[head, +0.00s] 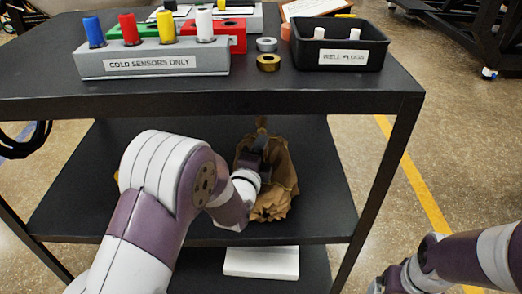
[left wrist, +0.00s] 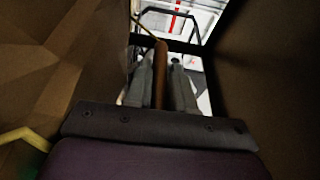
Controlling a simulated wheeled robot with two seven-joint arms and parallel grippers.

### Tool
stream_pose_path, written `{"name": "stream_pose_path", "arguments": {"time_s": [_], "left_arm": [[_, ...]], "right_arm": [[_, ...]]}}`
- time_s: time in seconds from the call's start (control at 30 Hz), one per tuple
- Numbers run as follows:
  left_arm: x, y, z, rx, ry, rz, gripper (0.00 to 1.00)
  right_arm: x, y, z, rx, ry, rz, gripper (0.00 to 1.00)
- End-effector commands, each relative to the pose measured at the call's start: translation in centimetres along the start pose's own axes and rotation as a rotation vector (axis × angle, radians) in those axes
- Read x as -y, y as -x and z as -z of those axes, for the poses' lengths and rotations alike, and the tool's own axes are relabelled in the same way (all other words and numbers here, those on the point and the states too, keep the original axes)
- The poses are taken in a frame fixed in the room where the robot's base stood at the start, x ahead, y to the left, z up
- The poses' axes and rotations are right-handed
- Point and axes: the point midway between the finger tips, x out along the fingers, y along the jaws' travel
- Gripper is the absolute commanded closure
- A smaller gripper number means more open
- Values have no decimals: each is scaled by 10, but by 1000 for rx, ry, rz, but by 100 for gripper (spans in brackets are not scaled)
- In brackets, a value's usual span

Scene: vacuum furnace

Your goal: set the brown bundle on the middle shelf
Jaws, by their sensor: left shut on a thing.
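The brown bundle (head: 280,182), a crumpled paper-like wrap, is at the middle shelf (head: 325,195) of the dark cart, below the top shelf. My left gripper (head: 259,146) is shut on its upper part, and my left arm covers part of its left side. I cannot tell whether the bundle's base touches the shelf. In the left wrist view, the fingers (left wrist: 162,85) close on a narrow brown part of the bundle (left wrist: 160,72). My right arm is at the lower right, with its gripper only partly visible at the picture's bottom edge.
The top shelf (head: 345,90) holds a grey block (head: 150,64) labelled "COLD SENSORS ONLY" with coloured plugs, a black bin (head: 340,55) and metal rings (head: 268,63). A white block (head: 262,262) lies on the bottom shelf. The middle shelf's right part is bare.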

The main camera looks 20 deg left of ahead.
Motion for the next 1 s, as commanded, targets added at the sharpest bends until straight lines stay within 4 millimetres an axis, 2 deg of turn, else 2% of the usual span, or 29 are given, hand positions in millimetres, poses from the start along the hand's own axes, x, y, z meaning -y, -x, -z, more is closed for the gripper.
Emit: {"name": "stream_pose_path", "arguments": {"time_s": [0.17, 0.2, 0.27, 0.57, 0.67, 0.77, 1.0], "left_arm": [[1, -1, 0, 0, 0, 8, 100], [-1, 0, 0, 0, 0, 1, 67], [-1, 0, 0, 0, 0, 1, 51], [2, 0, 0, 0, 0, 1, 51], [3, 7, 0, 0, 0, 0, 51], [4, 25, 0, 0, 0, -2, 51], [4, 82, 0, 0, 0, -2, 51]], "right_arm": [[0, -2, 0, 0, 0, 0, 5], [0, -1, 0, 0, 0, 0, 5], [0, -1, 0, 0, 0, 0, 5], [0, 1, 0, 0, 0, 0, 5], [0, 4, 1, 0, 0, 0, 5], [0, 10, 1, 0, 0, 0, 5], [0, 23, 3, 0, 0, 0, 5]]}}
